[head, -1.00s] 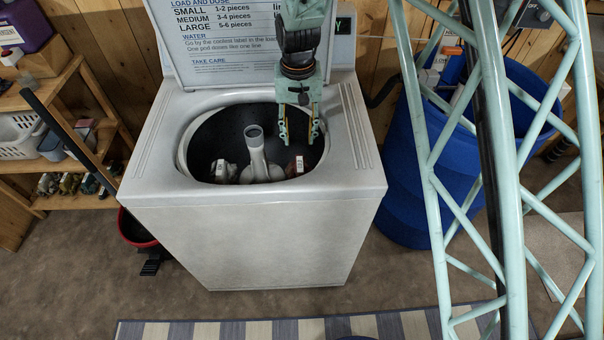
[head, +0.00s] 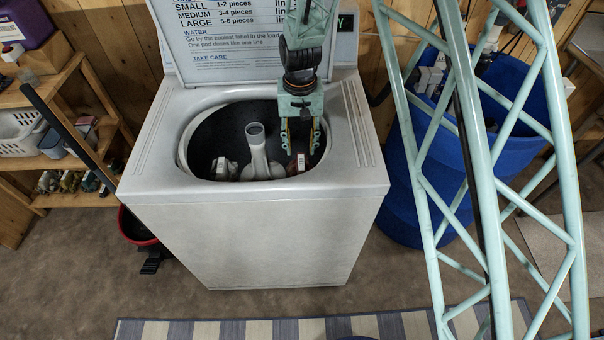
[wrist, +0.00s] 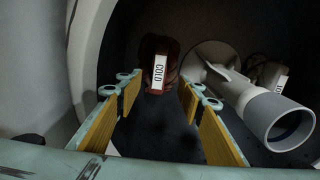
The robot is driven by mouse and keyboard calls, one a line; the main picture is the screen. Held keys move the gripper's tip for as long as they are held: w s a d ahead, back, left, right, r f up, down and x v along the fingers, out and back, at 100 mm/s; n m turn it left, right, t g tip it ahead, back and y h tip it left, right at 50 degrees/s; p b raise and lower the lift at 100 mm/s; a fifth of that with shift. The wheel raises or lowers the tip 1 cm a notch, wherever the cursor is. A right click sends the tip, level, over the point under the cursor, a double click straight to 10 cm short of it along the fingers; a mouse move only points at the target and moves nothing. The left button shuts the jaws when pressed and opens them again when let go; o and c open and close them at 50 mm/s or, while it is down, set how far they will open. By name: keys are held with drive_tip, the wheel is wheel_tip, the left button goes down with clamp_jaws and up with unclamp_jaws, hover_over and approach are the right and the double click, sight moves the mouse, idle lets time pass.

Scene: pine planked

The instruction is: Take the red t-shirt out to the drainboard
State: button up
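The red t-shirt (wrist: 168,52) lies bunched and dark in the washer drum, with a white tag reading COLD in the wrist view. In the head view only a small reddish patch of it (head: 292,169) shows near the drum's right side. My gripper (head: 300,146) points down into the drum opening, right of the agitator. In the wrist view its two yellow-padded fingers (wrist: 160,92) are spread apart with nothing between the pads, and the shirt lies beyond the tips. Whether the tips touch it I cannot tell. I see no drainboard.
The white agitator (head: 256,150) rises in the drum's middle, close to my gripper. A pale tagged garment (head: 222,170) lies left of it. The washer rim (head: 240,192) surrounds the opening; the raised lid (head: 225,50) stands behind. A blue barrel (head: 410,200) stands at right.

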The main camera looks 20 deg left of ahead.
sight(301, 163)
drive_tip(key=shift+f, duration=1.45)
drive_tip(key=shift+d+f+b, duration=0.15)
drive_tip(key=shift+f+b, duration=0.85)
drive_tip(key=shift+f, duration=1.6)
drive_tip(key=shift+c, duration=0.4)
clamp_jaws()
drive_tip(key=shift+r, duration=0.1)
wheel_tip(301, 163, up, 10)
drive_tip(key=p, duration=0.2)
